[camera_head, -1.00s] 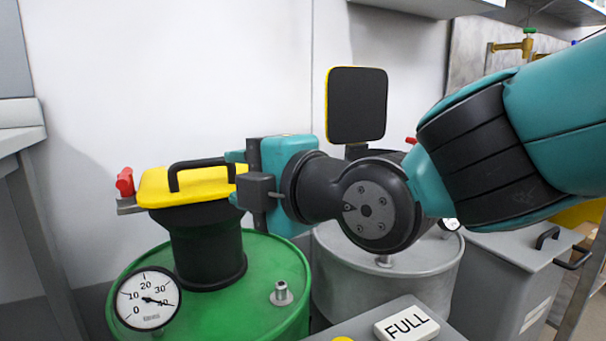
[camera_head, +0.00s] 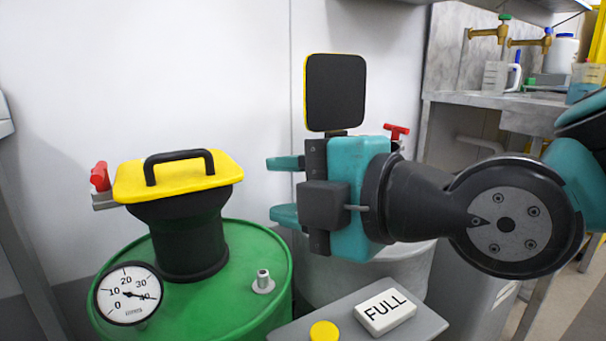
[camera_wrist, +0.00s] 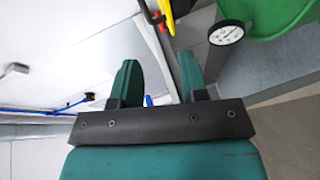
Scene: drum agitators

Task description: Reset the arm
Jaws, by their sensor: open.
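My gripper (camera_head: 284,189) is open and empty in the head view, its two teal fingers pointing left. It is to the right of the yellow agitator lid (camera_head: 222,172) with its black handle (camera_head: 180,160), and apart from it. The lid sits on a black neck on the green drum (camera_head: 232,302). In the wrist view the two fingers of my gripper (camera_wrist: 160,82) are spread with nothing between them. The green drum (camera_wrist: 272,15) shows at the top right there, with its gauge (camera_wrist: 226,33).
A grey drum (camera_head: 345,280) stands behind my gripper, partly hidden. A black panel with a yellow edge (camera_head: 336,92) rises behind it. A bench (camera_head: 500,100) is at the right.

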